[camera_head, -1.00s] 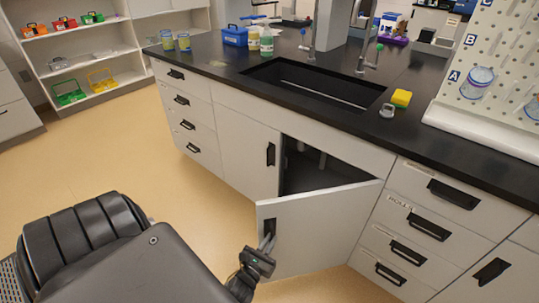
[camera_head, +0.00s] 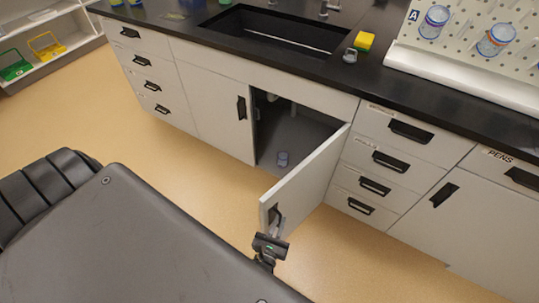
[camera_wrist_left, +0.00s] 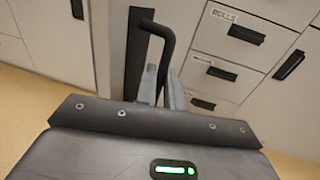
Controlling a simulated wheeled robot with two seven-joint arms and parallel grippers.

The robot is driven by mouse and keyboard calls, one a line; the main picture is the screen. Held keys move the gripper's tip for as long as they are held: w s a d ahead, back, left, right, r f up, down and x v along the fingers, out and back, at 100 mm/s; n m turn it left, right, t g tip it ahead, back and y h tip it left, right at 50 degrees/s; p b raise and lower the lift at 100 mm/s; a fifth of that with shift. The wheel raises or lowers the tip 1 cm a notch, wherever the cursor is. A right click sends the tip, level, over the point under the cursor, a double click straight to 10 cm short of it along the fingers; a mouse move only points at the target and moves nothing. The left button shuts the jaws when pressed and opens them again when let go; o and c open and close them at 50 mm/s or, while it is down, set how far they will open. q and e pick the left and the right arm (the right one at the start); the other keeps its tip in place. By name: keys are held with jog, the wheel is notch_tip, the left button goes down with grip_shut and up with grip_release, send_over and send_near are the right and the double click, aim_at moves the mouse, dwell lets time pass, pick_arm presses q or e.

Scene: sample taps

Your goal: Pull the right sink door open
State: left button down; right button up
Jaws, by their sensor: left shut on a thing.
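The right sink door (camera_head: 306,179) is white and stands wide open, swung out to the right from the cabinet under the sink. My left gripper (camera_head: 274,218) is at its free edge, shut on the black door handle (camera_head: 272,212). In the left wrist view the fingers (camera_wrist_left: 160,87) are around the lower part of the black bar handle (camera_wrist_left: 150,45). The left sink door (camera_head: 216,110) is closed. My right gripper is out of view.
The black counter with the sink basin (camera_head: 275,30) is above the doors. A yellow sponge (camera_head: 364,41) lies on the counter. Closed drawers (camera_head: 375,160) stand right of the open door. The floor (camera_head: 200,200) in front is clear.

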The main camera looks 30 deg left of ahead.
pick_arm(q)
jog(key=shift+w+d+r, duration=0.15)
jog(key=shift+w, duration=0.15)
jog(key=c, duration=1.7)
grip_release()
jog(key=shift+o, duration=1)
jog(key=shift+w, duration=0.1)
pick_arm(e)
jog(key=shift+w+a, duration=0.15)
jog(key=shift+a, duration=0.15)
pick_arm(q)
jog(key=shift+s, duration=0.2)
jog(key=v, duration=1)
jog(key=shift+s, duration=0.3)
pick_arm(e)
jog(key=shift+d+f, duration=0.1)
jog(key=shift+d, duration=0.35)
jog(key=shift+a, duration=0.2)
